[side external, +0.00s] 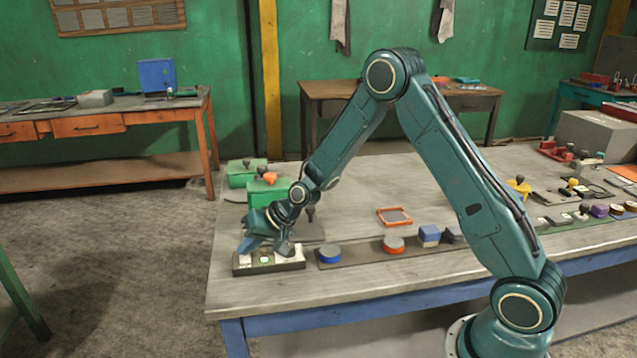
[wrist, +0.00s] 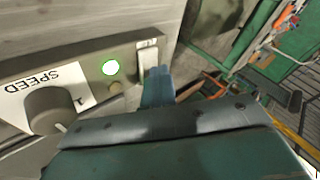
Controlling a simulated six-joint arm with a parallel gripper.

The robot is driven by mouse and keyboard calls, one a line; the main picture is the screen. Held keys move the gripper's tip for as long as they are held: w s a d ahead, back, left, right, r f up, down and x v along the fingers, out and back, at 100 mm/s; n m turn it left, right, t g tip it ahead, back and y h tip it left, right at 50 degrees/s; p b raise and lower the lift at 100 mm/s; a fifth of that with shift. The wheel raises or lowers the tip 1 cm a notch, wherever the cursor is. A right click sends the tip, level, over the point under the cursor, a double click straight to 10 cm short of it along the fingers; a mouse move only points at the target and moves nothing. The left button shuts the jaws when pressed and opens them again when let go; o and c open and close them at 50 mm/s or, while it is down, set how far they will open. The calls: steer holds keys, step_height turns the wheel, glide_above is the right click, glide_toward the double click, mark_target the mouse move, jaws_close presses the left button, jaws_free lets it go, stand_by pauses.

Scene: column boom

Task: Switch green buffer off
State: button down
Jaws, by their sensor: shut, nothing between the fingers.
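A green machine body (side external: 262,192), which looks like the green buffer, stands at the left end of the bench, partly hidden behind my arm. In front of it is a dark control box (side external: 268,268). The wrist view shows the box's face (wrist: 65,62) with a SPEED label, a dark knob (wrist: 52,108), a lit green lamp (wrist: 110,68) and a pale rocker switch (wrist: 148,56). My gripper (side external: 247,244) is shut and empty, over the box's left end. In the wrist view its blue fingers (wrist: 158,84) are right beside the switch. I cannot tell whether they touch it.
A blue-topped round pad (side external: 330,253), a red-topped one (side external: 393,244) and a blue block (side external: 429,235) sit on a dark strip right of the box. An orange tray (side external: 395,217) lies behind them. The bench's left edge is close to my gripper.

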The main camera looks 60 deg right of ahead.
steer(key=shift+w+d+r, duration=0.1)
steer(key=shift+w+r, duration=0.05)
steer(key=shift+r, duration=0.4)
steer(key=shift+r, duration=0.1)
steer(key=shift+w+d+r, duration=0.15)
steer(key=shift+r, duration=1.05)
steer(key=shift+w+d+r, duration=0.1)
steer(key=shift+r, duration=1.05)
